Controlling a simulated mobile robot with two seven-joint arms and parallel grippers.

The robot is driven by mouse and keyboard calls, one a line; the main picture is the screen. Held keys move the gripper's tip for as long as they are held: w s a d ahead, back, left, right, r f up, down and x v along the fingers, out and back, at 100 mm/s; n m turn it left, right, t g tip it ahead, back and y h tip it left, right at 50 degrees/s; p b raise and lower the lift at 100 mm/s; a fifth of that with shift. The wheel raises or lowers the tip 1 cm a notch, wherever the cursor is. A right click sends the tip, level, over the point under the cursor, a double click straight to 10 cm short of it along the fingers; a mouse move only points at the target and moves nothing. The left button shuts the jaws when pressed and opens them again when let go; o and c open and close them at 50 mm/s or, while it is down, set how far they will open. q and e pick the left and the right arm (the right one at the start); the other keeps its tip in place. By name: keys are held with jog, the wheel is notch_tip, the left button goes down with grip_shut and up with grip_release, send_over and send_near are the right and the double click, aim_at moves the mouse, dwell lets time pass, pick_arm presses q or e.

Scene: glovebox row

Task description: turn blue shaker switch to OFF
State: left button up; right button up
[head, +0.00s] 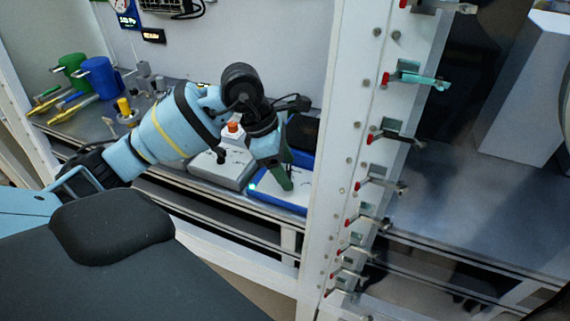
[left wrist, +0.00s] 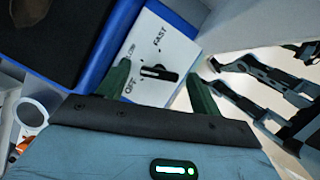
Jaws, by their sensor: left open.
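The blue shaker (head: 262,196) sits on the bench behind my left gripper, with a dark top platform (head: 304,132). In the left wrist view its white panel (left wrist: 172,46) carries a black switch knob (left wrist: 160,73) and the labels FAST and OFF, plus a partly hidden one that looks like SLOW. A white mark shows on the knob's left part; its exact setting is unclear. My left gripper (head: 288,182) points down at the shaker's front. In the left wrist view its green fingers (left wrist: 158,74) are apart on either side of the knob; contact is unclear. My right gripper is out of view.
A white box device (head: 222,170) with an orange-red item (head: 233,130) on top stands left of the shaker. A white post (head: 345,150) with several red-tipped latches rises close on the right. Blue (head: 100,80) and green (head: 73,68) containers stand at the far left.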

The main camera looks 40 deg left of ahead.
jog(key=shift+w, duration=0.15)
pick_arm(q)
jog(key=c, duration=1)
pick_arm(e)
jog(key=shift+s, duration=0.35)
pick_arm(q)
jog(key=shift+n, duration=0.3)
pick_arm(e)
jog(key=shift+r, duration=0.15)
pick_arm(q)
jog(key=n+t+y+p, duration=0.1)
jog(key=n, duration=0.1)
jog(key=shift+s+r+n, duration=0.1)
jog(key=shift+r+n, duration=0.05)
jog(key=shift+n, duration=0.25)
jog(key=shift+s+d+n+t+y+p, duration=0.15)
jog(key=shift+n+y+p, duration=0.25)
jog(key=shift+n, duration=0.7)
jog(key=shift+w+n+t+y+p, duration=0.1)
jog(key=shift+n+t+y+p, duration=0.2)
jog(key=shift+n, duration=0.8)
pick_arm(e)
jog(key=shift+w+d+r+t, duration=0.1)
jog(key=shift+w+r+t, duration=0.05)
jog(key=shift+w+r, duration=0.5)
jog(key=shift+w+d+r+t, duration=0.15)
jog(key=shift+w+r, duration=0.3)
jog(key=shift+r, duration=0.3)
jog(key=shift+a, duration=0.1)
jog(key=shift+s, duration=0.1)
